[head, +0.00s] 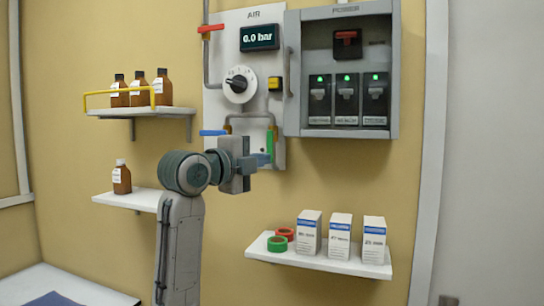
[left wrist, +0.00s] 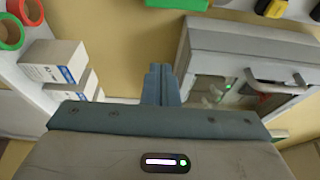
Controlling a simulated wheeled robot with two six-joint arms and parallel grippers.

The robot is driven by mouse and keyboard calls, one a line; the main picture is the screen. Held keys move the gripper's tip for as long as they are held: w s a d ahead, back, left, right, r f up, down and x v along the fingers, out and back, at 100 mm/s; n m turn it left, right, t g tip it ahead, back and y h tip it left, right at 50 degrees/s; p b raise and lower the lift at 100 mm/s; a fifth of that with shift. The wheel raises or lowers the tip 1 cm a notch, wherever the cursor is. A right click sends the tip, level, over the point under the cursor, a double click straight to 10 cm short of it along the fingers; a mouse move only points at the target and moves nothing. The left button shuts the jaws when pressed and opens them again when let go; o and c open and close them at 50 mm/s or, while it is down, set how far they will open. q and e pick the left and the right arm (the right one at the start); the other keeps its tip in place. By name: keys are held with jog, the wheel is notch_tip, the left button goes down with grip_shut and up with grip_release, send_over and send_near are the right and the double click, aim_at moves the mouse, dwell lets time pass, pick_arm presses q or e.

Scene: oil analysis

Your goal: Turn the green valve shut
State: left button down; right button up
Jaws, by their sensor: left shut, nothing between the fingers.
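The green valve (head: 269,143) is on the lower right of the air panel (head: 216,101), with its green lever upright on a pipe. In the left wrist view a green bar, which looks like this lever (left wrist: 178,3), lies at the top edge, partly cut off. My left gripper (head: 250,165) is just below the lever in the head view; I cannot tell the depth gap. Its fingers are shut together and empty, pointing up in the left wrist view (left wrist: 160,84). My right gripper is not in view.
A blue lever (head: 214,132) sits left of the green one, and a red lever (head: 211,28) higher up. The dial (head: 240,85) and yellow button (head: 275,83) are above. The power box (head: 294,90) is to the right. A shelf (head: 330,263) with boxes and rings is below.

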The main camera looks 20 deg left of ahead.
aim_at(271, 147)
pick_arm(q)
jog(key=shift+w, duration=0.1)
jog(key=p+x, duration=0.6)
jog(key=x, duration=0.4)
jog(key=a+p, duration=0.1)
jog(key=a, duration=0.3)
jog(key=shift+a+f+p, duration=0.15)
jog(key=shift+a+p, duration=0.1)
jog(key=shift+p, duration=0.05)
